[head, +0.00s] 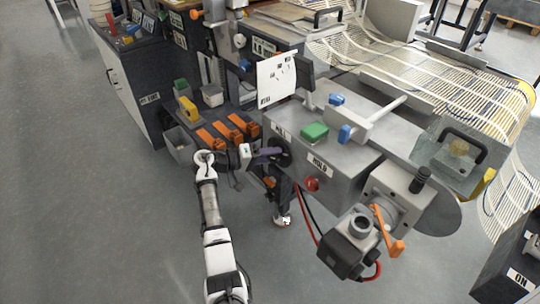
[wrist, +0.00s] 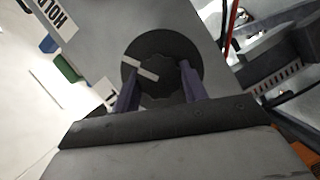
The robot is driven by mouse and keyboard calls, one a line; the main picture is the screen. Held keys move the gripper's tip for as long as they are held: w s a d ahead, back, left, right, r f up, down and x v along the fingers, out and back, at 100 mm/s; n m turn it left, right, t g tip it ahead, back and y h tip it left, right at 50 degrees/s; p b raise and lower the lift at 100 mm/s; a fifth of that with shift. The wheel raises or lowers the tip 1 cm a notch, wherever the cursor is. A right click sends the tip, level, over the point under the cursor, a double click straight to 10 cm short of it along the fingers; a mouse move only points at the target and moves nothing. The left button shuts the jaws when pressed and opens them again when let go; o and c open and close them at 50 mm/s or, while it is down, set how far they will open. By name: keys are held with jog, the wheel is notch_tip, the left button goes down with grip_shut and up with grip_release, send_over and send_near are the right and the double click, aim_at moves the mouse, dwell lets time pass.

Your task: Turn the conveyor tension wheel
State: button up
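The tension wheel is a dark round disc with a scalloped inner knob and a pale bar mark. It fills the middle of the wrist view (wrist: 162,48) and sits on the grey machine's side in the head view (head: 284,160). My gripper (head: 272,152) is at the wheel, with its purple fingers pointing at it. In the wrist view my gripper (wrist: 159,72) has its fingers apart, one on each side of the scalloped knob. I cannot see whether the fingertips touch it. The head view hides part of the wheel behind my gripper.
A green button (head: 314,131) and a HOLD label (head: 320,167) are on the machine near the wheel. A red knob (head: 311,184) is below. Orange-handled tools (head: 228,128) lie on the shelf to the left. Open floor (head: 100,220) lies left.

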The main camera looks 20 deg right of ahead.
jog(key=o, duration=0.4)
jog(key=shift+o, duration=0.2)
jog(key=a+r+b, duration=0.2)
jog(key=a, duration=1.1)
jog(key=shift+a+r+b, duration=0.15)
jog(key=shift+a+b, duration=0.2)
jog(key=shift+b, duration=0.05)
jog(key=shift+w, duration=0.1)
